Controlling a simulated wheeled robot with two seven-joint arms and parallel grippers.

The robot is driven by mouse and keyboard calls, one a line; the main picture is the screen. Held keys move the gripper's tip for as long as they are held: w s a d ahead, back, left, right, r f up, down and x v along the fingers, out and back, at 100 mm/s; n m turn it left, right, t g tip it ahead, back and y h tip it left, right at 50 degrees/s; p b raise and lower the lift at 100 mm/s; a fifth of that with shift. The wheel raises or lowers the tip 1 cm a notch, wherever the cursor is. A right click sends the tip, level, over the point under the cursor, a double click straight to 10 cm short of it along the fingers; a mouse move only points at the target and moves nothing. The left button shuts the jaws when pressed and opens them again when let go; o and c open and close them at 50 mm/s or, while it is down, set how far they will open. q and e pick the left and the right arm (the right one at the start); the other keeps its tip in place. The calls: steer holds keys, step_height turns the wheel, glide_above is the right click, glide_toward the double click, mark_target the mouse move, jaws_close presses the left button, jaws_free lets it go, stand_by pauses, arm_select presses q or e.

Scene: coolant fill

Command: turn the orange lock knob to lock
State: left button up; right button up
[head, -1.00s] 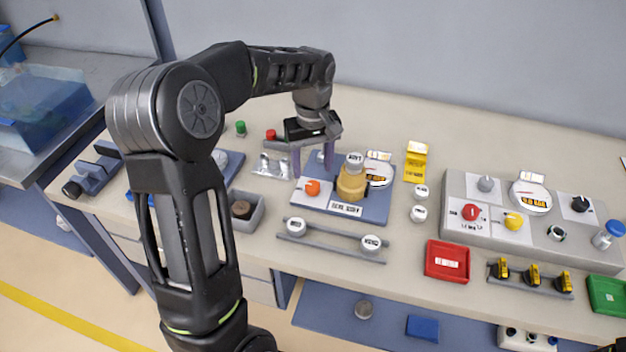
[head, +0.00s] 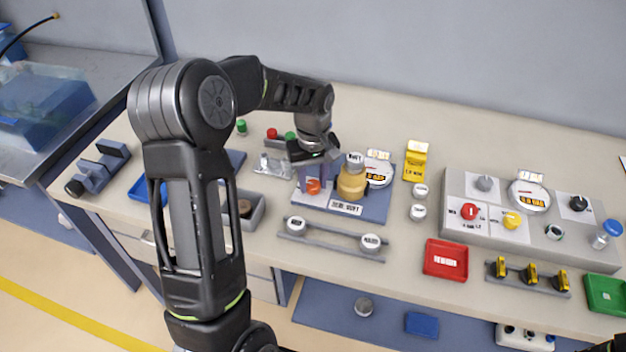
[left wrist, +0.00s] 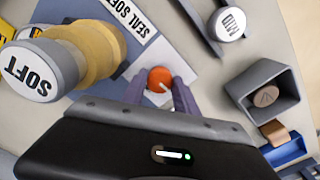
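The orange lock knob (head: 313,187) sits on the left part of the blue-grey seal plate (head: 372,212), beside a tan cylinder with a grey cap marked SOFT (head: 351,186). In the left wrist view the knob (left wrist: 159,79) carries a pale pointer line toward the lower right. My left gripper (head: 314,180) is over the knob, pointing down. In the left wrist view its two purple-grey fingers (left wrist: 158,92) are apart, one on each side of the knob's near edge. I cannot tell whether they touch it.
A rail with two white-capped pieces (head: 333,240) lies in front of the plate. A grey box (head: 252,217) stands to the left. A yellow block (head: 415,160), a red tray (head: 446,260) and a grey control panel (head: 530,243) are to the right.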

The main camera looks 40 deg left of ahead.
arm_select(q)
jaws_close()
steer(key=shift+m, duration=0.4)
steer(key=shift+m+b, duration=0.5)
steer(key=shift+m, duration=0.7)
steer(key=m, duration=0.3)
steer(key=shift+b, duration=0.35)
steer(key=m, duration=0.6)
steer(key=shift+b, duration=0.35)
steer(key=m, duration=0.5)
steer(key=shift+m, duration=0.4)
